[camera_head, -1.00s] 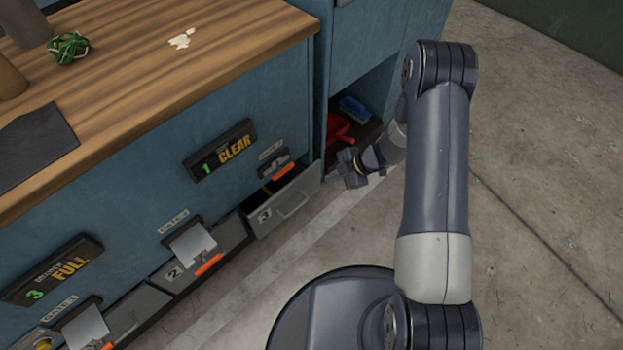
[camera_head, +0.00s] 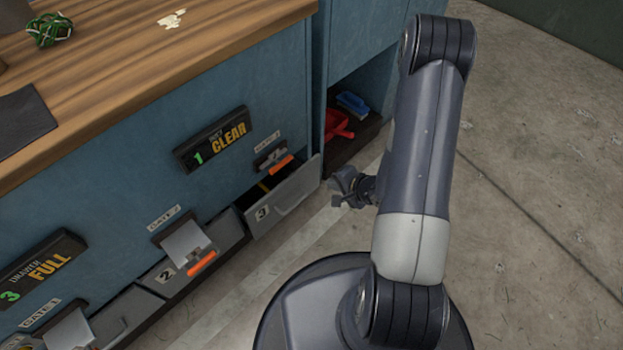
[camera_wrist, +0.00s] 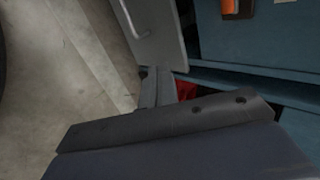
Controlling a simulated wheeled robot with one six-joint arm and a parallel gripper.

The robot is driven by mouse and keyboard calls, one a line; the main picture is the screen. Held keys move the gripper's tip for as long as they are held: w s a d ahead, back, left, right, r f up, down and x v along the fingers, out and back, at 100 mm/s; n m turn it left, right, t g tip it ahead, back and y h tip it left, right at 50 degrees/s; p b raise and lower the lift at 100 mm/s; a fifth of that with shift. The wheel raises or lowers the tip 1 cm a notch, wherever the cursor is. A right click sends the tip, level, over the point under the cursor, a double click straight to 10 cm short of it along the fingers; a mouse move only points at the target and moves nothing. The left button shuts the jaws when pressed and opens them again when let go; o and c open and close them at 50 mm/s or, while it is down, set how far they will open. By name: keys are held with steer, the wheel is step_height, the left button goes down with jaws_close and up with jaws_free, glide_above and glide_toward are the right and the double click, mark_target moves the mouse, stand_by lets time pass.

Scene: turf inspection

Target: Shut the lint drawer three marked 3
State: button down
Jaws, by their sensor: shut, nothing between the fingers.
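Lint drawer three (camera_head: 288,199) is a grey drawer marked 3, low on the blue cabinet in the head view. It stands pulled out, with its open top showing a dark inside and something yellow in it. Its front carries a bar handle, and the front also shows in the wrist view (camera_wrist: 158,38). My gripper (camera_head: 340,187) is shut and empty. It is just right of the drawer front and apart from it in the head view. My arm hides part of the floor beyond; the fingers show in the wrist view (camera_wrist: 155,90).
Drawer 2 (camera_head: 172,277) sits to the left along the same low row. An open cubby at right holds a red item (camera_head: 338,124) and a blue brush (camera_head: 353,104). Concrete floor is free in front.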

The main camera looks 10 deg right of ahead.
mark_target(298, 170)
steer(key=b+x, duration=0.1)
steer(key=x, duration=0.3)
steer(key=r+b+x, duration=0.1)
steer(key=b+x, duration=0.1)
steer(key=x, duration=0.1)
steer(key=w+b+x, duration=0.1)
steer(key=b+x, duration=0.1)
steer(key=x, duration=0.2)
steer(key=shift+w+a, duration=0.2)
steer(key=shift+a, duration=0.25)
steer(key=shift+w+a+r, duration=0.1)
steer(key=shift+w+a, duration=0.2)
steer(key=shift+w, duration=0.2)
steer(key=shift+a, duration=0.1)
steer(key=shift+w+a+r+p, duration=0.15)
steer(key=shift+w+a+p, duration=0.25)
steer(key=shift+w+p, duration=0.25)
steer(key=shift+w+a, duration=0.25)
steer(key=shift+w, duration=0.15)
